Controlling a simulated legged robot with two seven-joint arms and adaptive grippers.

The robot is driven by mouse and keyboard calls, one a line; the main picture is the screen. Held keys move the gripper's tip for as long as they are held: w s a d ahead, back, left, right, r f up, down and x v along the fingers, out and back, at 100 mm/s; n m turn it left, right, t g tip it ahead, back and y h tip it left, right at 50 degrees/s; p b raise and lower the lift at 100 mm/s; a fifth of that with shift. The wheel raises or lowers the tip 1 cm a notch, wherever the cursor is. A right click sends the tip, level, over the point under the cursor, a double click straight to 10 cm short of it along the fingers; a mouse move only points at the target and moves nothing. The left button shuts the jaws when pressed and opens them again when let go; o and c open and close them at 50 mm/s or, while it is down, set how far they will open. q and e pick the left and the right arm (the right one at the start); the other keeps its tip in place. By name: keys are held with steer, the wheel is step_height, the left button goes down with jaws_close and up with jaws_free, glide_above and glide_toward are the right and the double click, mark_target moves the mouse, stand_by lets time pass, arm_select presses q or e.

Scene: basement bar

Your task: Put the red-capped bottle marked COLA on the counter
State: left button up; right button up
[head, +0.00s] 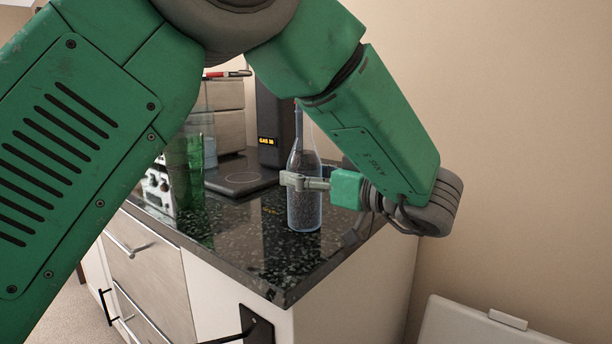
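A clear, bluish bottle (304,213) stands upright at the right part of the dark speckled counter (285,268), near its right end. Its base seems to rest on the counter top. A small reddish tip shows at its neck; the green arm passes close to it. No COLA lettering is legible. My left arm arches over from the left, and my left gripper (303,181) reaches the bottle from the right. One finger crosses the bottle's front at mid-height, and the gripper appears closed around it. The far finger is mostly hidden. My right gripper is out of view.
Green glassware (187,165) stands at the left on the counter. A black upright appliance (272,125) and a dark flat plate (240,175) are behind the bottle. Drawers (143,265) face front left. A white box-like object (470,325) is at lower right. The counter's front is clear.

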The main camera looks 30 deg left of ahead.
mark_target(319, 176)
arm_select(q)
steer(key=shift+o, duration=0.4)
steer(key=d, duration=0.2)
steer(key=d+p, duration=0.1)
steer(key=d, duration=0.1)
steer(key=d+p, duration=0.1)
steer(key=d, duration=0.2)
steer(key=shift+s+r, duration=0.15)
steer(key=shift+s, duration=0.1)
steer(key=shift+s+d, duration=0.1)
steer(key=shift+d, duration=0.2)
